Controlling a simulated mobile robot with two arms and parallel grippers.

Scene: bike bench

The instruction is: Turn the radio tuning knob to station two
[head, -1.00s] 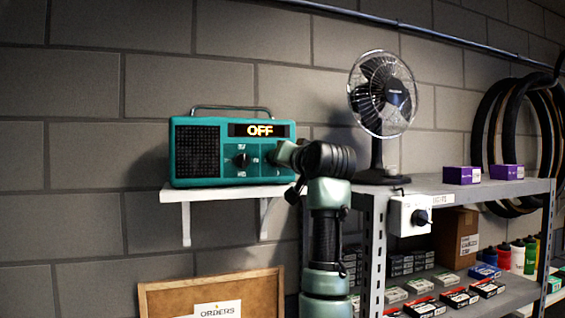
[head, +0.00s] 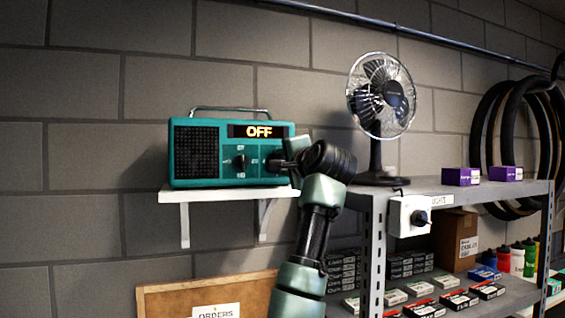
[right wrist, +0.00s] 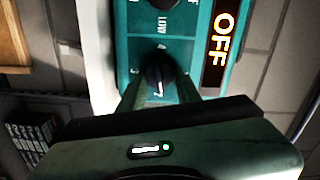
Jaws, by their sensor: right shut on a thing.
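The teal radio (head: 232,152) stands on a small white wall shelf, and its display (head: 258,131) reads OFF in lit letters. Its middle knob (head: 240,161) is black with printed labels around it. My right gripper (head: 280,164) is at the right end of the radio's front and hides most of the knob there. In the right wrist view that black tuning knob (right wrist: 160,74) sits between my two fingers, which are shut on it. A white mark shows on the knob's face, pointing towards my palm. My left gripper is not in view.
The white shelf (head: 228,195) ends just right of the radio. A fan (head: 380,100) stands on the metal rack (head: 455,187) close to my right arm. A switch box (head: 409,216) hangs at the rack's front. A corkboard (head: 165,300) is below.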

